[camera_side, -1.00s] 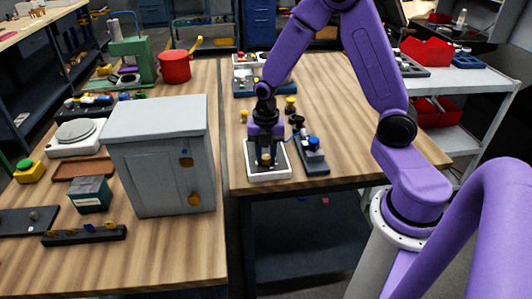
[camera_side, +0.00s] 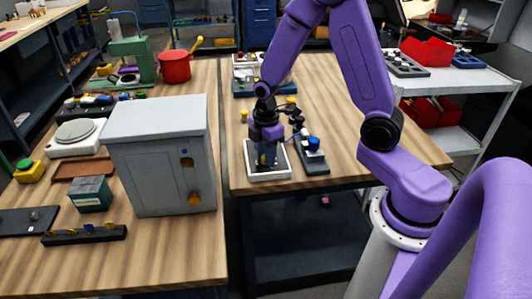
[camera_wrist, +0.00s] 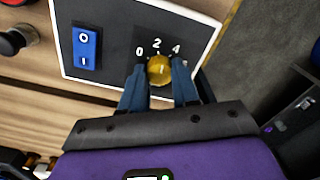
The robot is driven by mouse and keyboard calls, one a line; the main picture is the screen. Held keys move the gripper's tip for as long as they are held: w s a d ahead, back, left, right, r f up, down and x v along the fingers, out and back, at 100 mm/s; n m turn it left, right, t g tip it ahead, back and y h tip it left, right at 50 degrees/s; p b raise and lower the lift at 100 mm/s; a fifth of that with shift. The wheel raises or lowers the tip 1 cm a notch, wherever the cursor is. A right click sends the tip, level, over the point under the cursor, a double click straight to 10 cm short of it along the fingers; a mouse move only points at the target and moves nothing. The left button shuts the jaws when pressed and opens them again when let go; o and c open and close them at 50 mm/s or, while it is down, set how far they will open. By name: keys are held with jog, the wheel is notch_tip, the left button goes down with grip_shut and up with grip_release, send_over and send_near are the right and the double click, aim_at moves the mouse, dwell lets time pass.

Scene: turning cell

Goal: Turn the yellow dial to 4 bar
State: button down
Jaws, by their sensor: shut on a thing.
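The yellow dial (camera_wrist: 160,69) sits on a dark panel with a white border (camera_wrist: 213,35). The printed marks 0, 2 and 4 show along the dial's upper side in the wrist view. My gripper (camera_wrist: 159,76) is shut on the dial, with one blue-grey finger at its left and one at its right. I cannot make out a pointer on the dial. In the side view, my gripper (camera_side: 266,160) points down into the white-rimmed panel (camera_side: 287,172) and hides the dial. The panel's lower part is hidden by my gripper in the wrist view.
A blue rocker switch (camera_wrist: 87,47) is on the same panel, left of the dial. A black knob (camera_wrist: 14,40) lies farther left. In the side view, a block with a blue knob (camera_side: 313,144) stands close right of the panel. A grey cabinet (camera_side: 160,170) stands to the left.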

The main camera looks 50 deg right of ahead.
jog(key=m, duration=0.5)
jog(key=shift+m, duration=0.3)
dwell(0.4)
jog(key=c, duration=0.8)
grip_release()
jog(key=shift+c, duration=0.2)
notch_tip(320, 180, up, 18)
jog(key=shift+f, duration=0.2)
